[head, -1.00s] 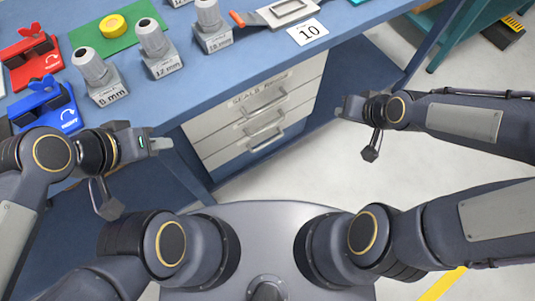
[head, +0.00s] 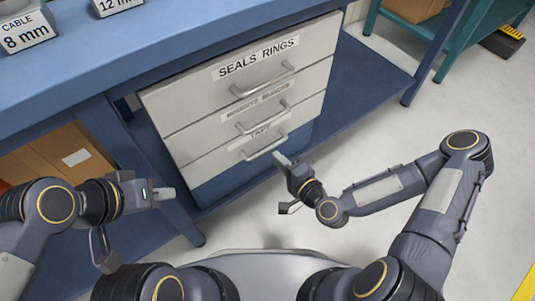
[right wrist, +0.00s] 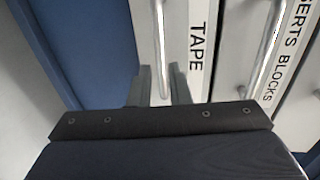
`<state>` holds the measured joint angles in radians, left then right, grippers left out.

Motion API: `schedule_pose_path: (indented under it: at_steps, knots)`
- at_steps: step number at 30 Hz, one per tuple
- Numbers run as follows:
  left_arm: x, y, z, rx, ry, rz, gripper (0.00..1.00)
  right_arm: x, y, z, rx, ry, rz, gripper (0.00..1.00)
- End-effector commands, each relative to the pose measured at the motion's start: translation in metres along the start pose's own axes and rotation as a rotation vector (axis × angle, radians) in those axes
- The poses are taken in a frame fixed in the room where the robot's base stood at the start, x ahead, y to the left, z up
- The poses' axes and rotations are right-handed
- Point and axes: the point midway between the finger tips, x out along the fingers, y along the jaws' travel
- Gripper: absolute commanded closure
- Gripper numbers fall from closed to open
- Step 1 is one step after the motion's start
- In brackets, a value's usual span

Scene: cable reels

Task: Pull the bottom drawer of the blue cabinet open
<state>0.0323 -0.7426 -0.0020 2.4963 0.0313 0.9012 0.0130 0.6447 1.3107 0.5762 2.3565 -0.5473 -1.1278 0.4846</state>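The cabinet under the blue bench has three pale grey drawers with bar handles. The bottom drawer (head: 215,160), labelled TAPE, looks flush with those above. Its handle (head: 265,146) also shows in the right wrist view (right wrist: 160,40), along with the TAPE label. My right gripper (head: 281,159) is just below and in front of this handle in the head view. In the right wrist view its two fingers (right wrist: 160,85) are apart, with the handle bar in line with the gap; contact cannot be told. My left gripper (head: 165,193) is left of the cabinet, away from it, its finger gap hidden.
The SEALS RINGS drawer (head: 300,62) and a middle drawer (head: 185,140) sit above. The blue bench top (head: 130,60) overhangs them, with a bench leg (head: 120,145) at left. A cardboard box (head: 55,150) stands on the lower shelf. Floor (head: 390,125) at right is clear.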

Motion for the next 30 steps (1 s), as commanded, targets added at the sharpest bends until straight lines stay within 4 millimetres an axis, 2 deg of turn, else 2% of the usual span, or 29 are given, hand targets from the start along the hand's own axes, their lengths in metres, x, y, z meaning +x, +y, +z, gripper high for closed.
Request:
schedule_pose_path:
  at_steps: [6,12,22,23,27,30]
  knots:
    - [0.007,-0.003,0.003,0.0,0.0,0.0,0.8,0.037,0.001,0.001,-0.003,-0.003,-0.001,0.83]
    - [0.011,-0.005,0.005,0.0,0.0,0.0,0.8,0.059,0.0,0.001,-0.003,-0.002,0.001,0.83]
    - [0.011,-0.005,0.005,0.0,0.0,0.0,0.8,0.065,-0.001,0.001,-0.002,-0.002,0.002,0.83]
    - [0.011,-0.005,0.005,0.0,0.0,0.0,0.8,0.064,-0.001,0.001,-0.002,-0.002,0.002,0.84]
    - [0.011,-0.005,0.005,0.0,0.0,0.0,0.8,0.064,-0.001,0.001,-0.002,-0.002,0.002,1.0]
    - [0.011,-0.005,0.005,0.0,0.0,0.0,0.8,0.064,-0.001,0.001,-0.002,-0.002,0.002,1.0]
